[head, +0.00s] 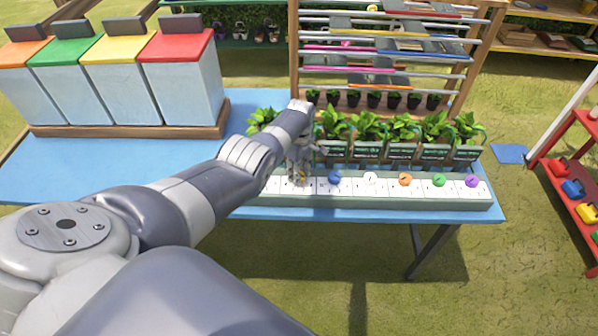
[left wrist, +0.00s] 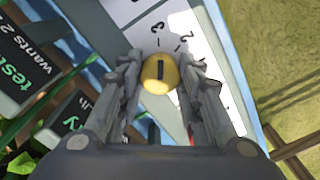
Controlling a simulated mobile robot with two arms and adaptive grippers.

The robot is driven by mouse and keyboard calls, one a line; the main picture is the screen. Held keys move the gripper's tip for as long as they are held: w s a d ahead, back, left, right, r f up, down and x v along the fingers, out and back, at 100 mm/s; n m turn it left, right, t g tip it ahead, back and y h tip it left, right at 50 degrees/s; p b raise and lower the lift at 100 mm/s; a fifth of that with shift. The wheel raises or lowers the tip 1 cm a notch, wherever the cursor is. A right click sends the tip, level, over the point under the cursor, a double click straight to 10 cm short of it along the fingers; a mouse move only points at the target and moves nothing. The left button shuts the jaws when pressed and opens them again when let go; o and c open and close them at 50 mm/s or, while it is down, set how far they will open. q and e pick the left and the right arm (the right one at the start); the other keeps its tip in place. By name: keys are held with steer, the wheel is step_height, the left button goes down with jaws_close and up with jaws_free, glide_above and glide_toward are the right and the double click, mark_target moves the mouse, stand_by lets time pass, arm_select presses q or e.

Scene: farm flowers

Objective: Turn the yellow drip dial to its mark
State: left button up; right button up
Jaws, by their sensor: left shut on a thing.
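A dark pointer line runs across the dial's face. My left gripper (left wrist: 160,88) has its two fingers on either side of the dial and is shut on it. In the head view my left gripper (head: 301,172) reaches down over the left part of the dial strip (head: 400,203) and mostly hides the yellow dial. My right gripper is not in view.
Blue (head: 335,177), white (head: 370,178), orange (head: 405,180), green (head: 439,180) and purple (head: 472,181) dials line the strip to the right. Potted plants with signs (head: 435,152) stand close behind. Lidded bins (head: 185,80) stand at left on the blue table (head: 110,165).

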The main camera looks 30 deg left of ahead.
arm_select(q)
steer(key=shift+w+r+n, duration=0.1)
steer(key=shift+n, duration=0.4)
steer(key=o, duration=1.1)
steer(key=shift+c, duration=0.2)
step_height(320, 180, up, 12)
steer(key=shift+w, duration=0.1)
stand_by(0.4)
